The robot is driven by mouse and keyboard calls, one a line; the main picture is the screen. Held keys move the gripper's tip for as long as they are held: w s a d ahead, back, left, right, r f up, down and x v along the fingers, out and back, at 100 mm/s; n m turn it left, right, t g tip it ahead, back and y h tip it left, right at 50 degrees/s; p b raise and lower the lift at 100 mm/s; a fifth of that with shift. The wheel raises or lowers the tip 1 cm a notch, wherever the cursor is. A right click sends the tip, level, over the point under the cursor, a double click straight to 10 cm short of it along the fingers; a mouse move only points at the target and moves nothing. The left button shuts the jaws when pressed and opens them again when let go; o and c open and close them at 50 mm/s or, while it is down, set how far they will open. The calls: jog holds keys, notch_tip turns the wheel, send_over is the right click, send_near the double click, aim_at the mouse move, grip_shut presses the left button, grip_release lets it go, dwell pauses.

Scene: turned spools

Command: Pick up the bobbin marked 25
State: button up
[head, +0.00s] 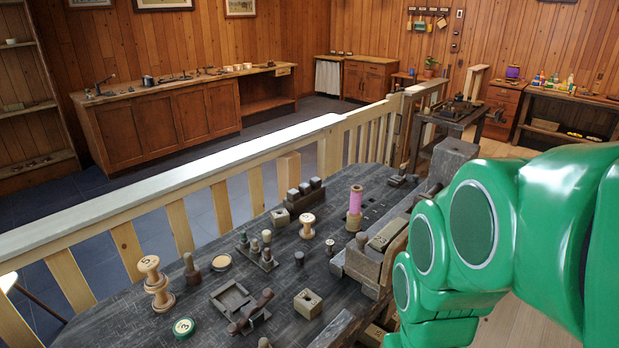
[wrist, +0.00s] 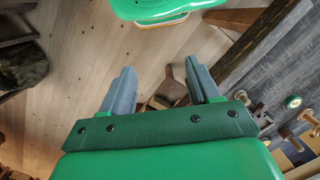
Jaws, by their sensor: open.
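Several turned spools stand on the dark workbench (head: 330,240) in the head view. A pale spool (head: 307,226) stands near the middle with a dark mark on its top, too small to read surely. Another pale spool (head: 158,290) stands at the left, with a marked flange on top that looks like a 5. A pink-wound spool (head: 354,205) stands further back. A green-topped piece (head: 183,327) at the front seems marked 3. I cannot tell for sure which is marked 25. My gripper (wrist: 159,66) is open and empty over the wooden floor, away from the spools.
A pale railing (head: 190,180) runs behind the bench. A wooden tray (head: 235,300), small blocks (head: 308,303) and dark pegs crowd the bench. A vise-like wooden block (head: 365,262) stands at its right side. In the wrist view, the bench edge is at right.

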aim_at(330, 248)
jog(key=w+d+r+n+t+h, duration=0.15)
jog(key=w+d+n+h, duration=0.25)
jog(key=w, duration=1.1)
jog(key=w+d+n+t+h, duration=0.3)
jog(key=w+d+n+h, duration=0.15)
jog(key=w, duration=1.05)
jog(key=w+a+f+n+t+h, duration=0.1)
jog(key=w+a+f+n+t, duration=0.2)
jog(key=w+a+n+t, duration=0.8)
jog(key=w+a+f+n+g, duration=0.1)
jog(key=w+a+f+n, duration=0.1)
jog(key=f, duration=0.4)
jog(key=w+a+f+n+g, duration=0.1)
jog(key=w+a+f+n, duration=0.2)
jog(key=f, duration=0.3)
jog(key=w+a+f+n+g, duration=0.1)
jog(key=w+a+f+n, duration=0.2)
jog(key=w+a+f, duration=0.1)
jog(key=shift+w+f+g+y, duration=0.1)
jog(key=shift+f+g+y, duration=0.2)
jog(key=shift+f, duration=0.6)
jog(key=shift+x, duration=3.9)
